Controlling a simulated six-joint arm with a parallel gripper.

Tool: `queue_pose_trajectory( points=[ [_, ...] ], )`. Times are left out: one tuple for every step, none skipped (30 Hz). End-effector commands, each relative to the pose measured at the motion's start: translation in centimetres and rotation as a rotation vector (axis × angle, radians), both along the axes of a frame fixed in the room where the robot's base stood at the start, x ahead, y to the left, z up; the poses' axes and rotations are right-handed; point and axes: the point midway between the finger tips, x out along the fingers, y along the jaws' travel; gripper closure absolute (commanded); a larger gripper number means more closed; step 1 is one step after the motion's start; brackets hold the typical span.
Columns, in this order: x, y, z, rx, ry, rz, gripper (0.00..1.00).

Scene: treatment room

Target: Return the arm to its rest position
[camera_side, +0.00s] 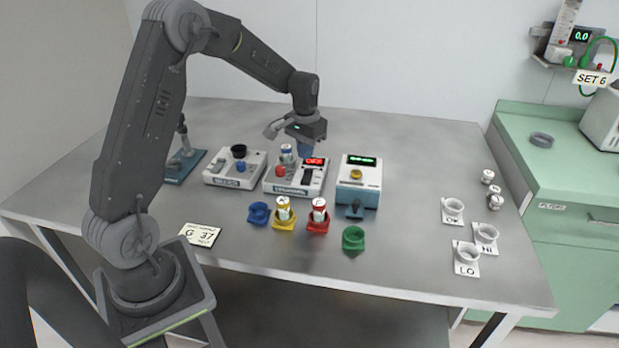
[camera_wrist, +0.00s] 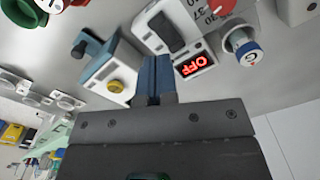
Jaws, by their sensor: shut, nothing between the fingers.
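My gripper (camera_side: 304,150) is at the end of my bent arm, above the back of the table, over the gap beside the middle device. Its two blue fingers are shut together with nothing between them; they also show in the wrist view (camera_wrist: 155,78). The middle device (camera_side: 283,189) has a red display, which reads OFF in the wrist view (camera_wrist: 195,64). A vial with a blue band (camera_side: 287,153) stands on that device, left of my fingers; it shows in the wrist view too (camera_wrist: 243,47). Whether the fingertips touch the device cannot be told.
A device with a yellow button (camera_side: 357,175) stands to the right, one with a black knob (camera_side: 235,168) to the left. Blue (camera_side: 259,213), yellow (camera_side: 285,220), red (camera_side: 318,223) and green (camera_side: 353,239) holders stand in front. White cup stands (camera_side: 465,258) are at right.

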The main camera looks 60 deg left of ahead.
Motion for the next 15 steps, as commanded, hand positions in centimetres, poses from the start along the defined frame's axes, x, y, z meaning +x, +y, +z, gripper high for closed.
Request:
queue_pose_trajectory(
  points=[
    [0.0, -0.2, 0.4, 0.003, -0.006, -0.003, 1.0],
    [-0.1, -0.5, 0.7, 0.005, -0.01, -0.006, 1.0],
    [-0.3, -1.0, 1.4, 0.008, -0.019, -0.011, 1.0],
    [-0.5, -1.4, 2.1, 0.013, -0.028, -0.016, 1.0],
    [-0.7, -2.0, 2.9, 0.017, -0.039, -0.023, 1.0],
    [-1.2, -3.0, 4.1, 0.023, -0.056, -0.033, 1.0],
    [-1.7, -3.8, 5.1, 0.029, -0.07, -0.04, 1.0],
    [-2.2, -4.7, 6.1, 0.034, -0.085, -0.049, 1.0],
    [-3.0, -5.8, 7.5, 0.041, -0.107, -0.061, 1.0],
    [-3.7, -6.8, 8.4, 0.046, -0.123, -0.072, 1.0],
    [-4.4, -7.6, 9.3, 0.051, -0.14, -0.08, 1.0],
    [-5.4, -8.8, 10.4, 0.056, -0.162, -0.092, 1.0],
    [-6.2, -9.6, 11.2, 0.059, -0.178, -0.101, 1.0],
    [-7.0, -10.4, 11.9, 0.062, -0.194, -0.11, 1.0],
    [-8.2, -11.4, 12.7, 0.066, -0.217, -0.123, 1.0]
  ],
)
